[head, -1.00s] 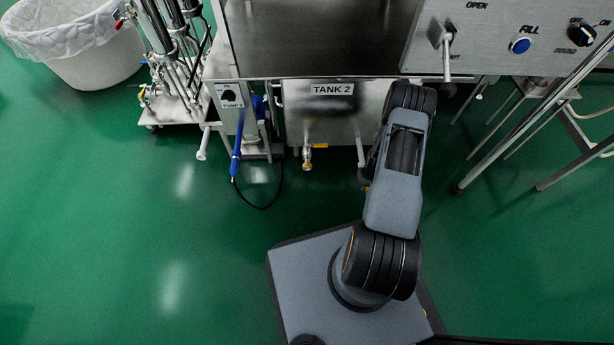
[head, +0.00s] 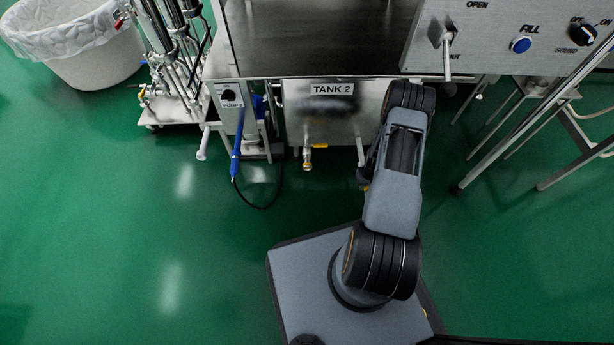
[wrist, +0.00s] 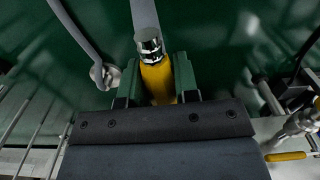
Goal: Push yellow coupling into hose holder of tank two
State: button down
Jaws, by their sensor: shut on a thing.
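In the wrist view, the yellow coupling (wrist: 158,80) sits between the green fingers of my gripper (wrist: 158,82), which is shut on it. A shiny metal collar (wrist: 150,46) and a pale grey hose (wrist: 144,14) extend from the coupling toward the top. A round metal fitting (wrist: 103,74), possibly the hose holder, lies left of the gripper, apart from the coupling, with a grey bar or hose leading up from it. In the head view, tank two (head: 334,119) carries a "TANK 2" label (head: 332,88). My arm mostly hides the gripper and coupling there, right of the tank front.
A valve with a yellow handle (wrist: 286,156) is at the right of the wrist view. In the head view, a blue-handled tool (head: 237,158) and black cable hang left of the tank. A control panel (head: 500,38) and metal legs stand right. Green floor is clear at left.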

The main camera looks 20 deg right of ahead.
jog(key=shift+w+d+b, duration=0.25)
jog(key=shift+w+b, duration=0.35)
jog(key=shift+w, duration=0.25)
jog(key=c, duration=0.8)
grip_release()
notch_tip(320, 180, up, 14)
jog(key=p, duration=0.6)
jog(key=shift+f, duration=0.1)
